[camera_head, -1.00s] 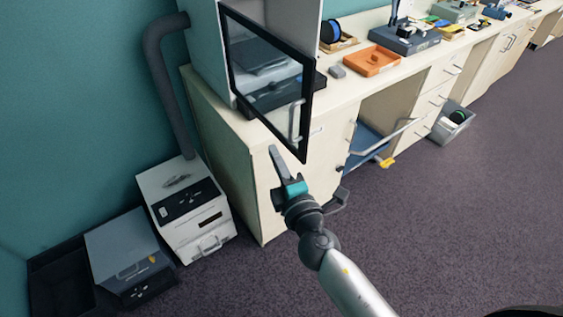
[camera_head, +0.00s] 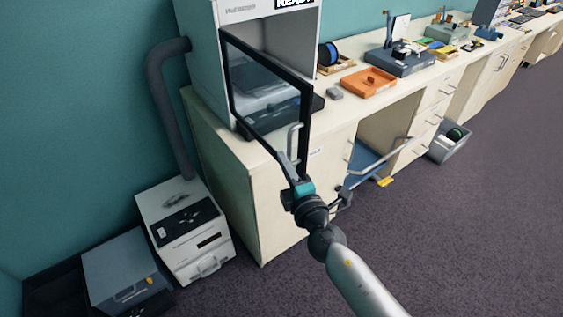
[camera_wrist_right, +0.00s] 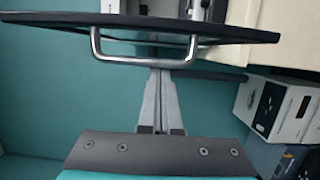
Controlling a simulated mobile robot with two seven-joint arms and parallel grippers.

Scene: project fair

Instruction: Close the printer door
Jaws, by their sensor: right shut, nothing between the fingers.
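The printer (camera_head: 208,62) is a tall grey-white cabinet at the left end of the counter. Its door (camera_head: 306,105), a black-framed clear panel, stands open, swung out toward me. A grey bar handle (camera_head: 294,140) is on the door's outer face. My right gripper (camera_head: 287,160) is shut and empty, its fingertips at the lower end of the handle. In the wrist view, the closed fingertips (camera_wrist_right: 160,74) are at the handle's bar (camera_wrist_right: 145,61), with the door's edge (camera_wrist_right: 225,30) beyond; I cannot tell whether they touch. My left gripper is not in view.
A white machine (camera_head: 183,230) and a grey-blue box (camera_head: 125,270) stand on the floor at left. A thick dark hose (camera_head: 165,100) runs behind. The counter bears an orange tray (camera_head: 368,82) and a grey mouse-like item (camera_head: 334,93).

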